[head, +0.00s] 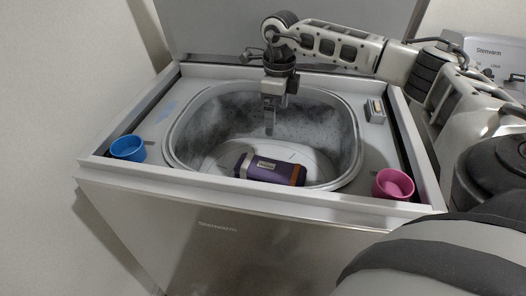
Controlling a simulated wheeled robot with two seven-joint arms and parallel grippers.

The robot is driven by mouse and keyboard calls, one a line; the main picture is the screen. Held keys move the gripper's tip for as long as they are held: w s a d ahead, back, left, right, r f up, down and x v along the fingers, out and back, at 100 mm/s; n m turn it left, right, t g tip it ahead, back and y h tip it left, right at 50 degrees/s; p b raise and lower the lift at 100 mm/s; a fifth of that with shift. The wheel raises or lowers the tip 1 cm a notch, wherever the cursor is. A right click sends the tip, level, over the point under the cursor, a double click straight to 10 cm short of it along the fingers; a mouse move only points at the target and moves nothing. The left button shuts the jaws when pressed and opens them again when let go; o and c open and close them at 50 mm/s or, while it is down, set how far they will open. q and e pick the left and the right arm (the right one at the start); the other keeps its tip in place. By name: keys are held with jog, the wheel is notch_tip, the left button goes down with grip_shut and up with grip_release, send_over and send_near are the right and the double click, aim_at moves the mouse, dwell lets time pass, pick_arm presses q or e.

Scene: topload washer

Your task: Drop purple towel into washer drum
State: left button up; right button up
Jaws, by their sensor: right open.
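The purple towel (270,169), a rolled bundle with a pale label and a brown end, lies inside the washer drum (342,142), near its front wall. The drum is an open grey tub in the top of the washer (215,230). My right gripper (270,128) points down into the drum opening, above and behind the towel and apart from it. It is open and empty. The front rim hides part of the towel's underside. My left gripper is not in view.
A blue cup (127,148) stands on the washer's left ledge and a pink cup (392,184) at its right front. The raised lid (215,25) stands behind the drum.

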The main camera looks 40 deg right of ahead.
notch_tip(320, 180, up, 15)
jog(key=shift+f, duration=0.1)
dwell(0.5)
